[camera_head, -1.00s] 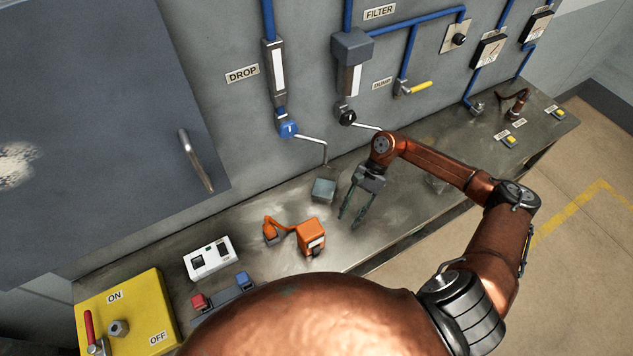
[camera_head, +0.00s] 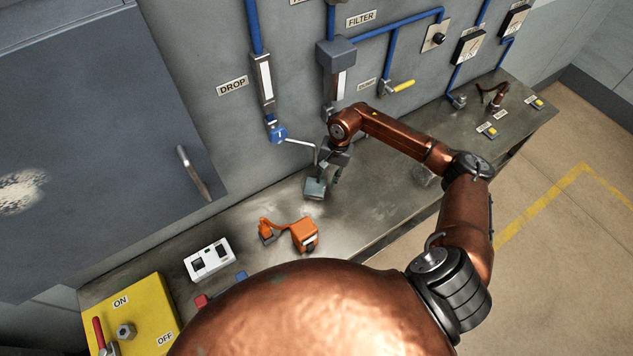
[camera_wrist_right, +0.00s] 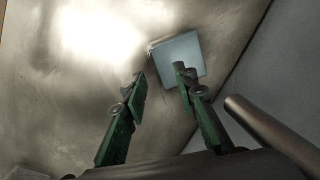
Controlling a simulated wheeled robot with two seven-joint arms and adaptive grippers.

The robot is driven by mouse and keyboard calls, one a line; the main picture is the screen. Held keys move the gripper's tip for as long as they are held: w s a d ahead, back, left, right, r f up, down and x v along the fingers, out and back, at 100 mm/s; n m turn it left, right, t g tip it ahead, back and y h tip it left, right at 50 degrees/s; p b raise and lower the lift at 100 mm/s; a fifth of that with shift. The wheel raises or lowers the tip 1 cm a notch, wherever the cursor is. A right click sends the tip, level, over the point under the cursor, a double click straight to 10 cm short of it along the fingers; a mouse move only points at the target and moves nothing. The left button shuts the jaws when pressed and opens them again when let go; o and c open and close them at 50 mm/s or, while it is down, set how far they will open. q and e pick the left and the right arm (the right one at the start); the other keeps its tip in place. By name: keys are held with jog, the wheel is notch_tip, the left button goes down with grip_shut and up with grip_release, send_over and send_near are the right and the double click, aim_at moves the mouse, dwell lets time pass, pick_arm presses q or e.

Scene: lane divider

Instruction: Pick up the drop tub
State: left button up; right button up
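The drop tub (camera_head: 314,189) is a small grey-blue box on the metal bench, below the bent spout under the DROP label. It also shows in the right wrist view (camera_wrist_right: 178,50), just beyond my fingertips. My right gripper (camera_head: 328,172) is beside the tub, on its wall side and to the right. In the wrist view the right gripper (camera_wrist_right: 160,78) is open with a gap between its green fingers. The right finger overlaps the tub in the picture, and the left finger is left of it. I cannot tell whether either finger touches it. My left gripper is not in view.
The spout (camera_head: 300,142) hangs close to my gripper; a pipe (camera_wrist_right: 270,130) also shows at right in the wrist view. An orange device (camera_head: 303,234) and a white switch box (camera_head: 209,260) stand nearer.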

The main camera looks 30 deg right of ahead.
jog(key=shift+s+f, duration=0.1)
jog(key=shift+f, duration=0.45)
grip_shut()
dwell(0.4)
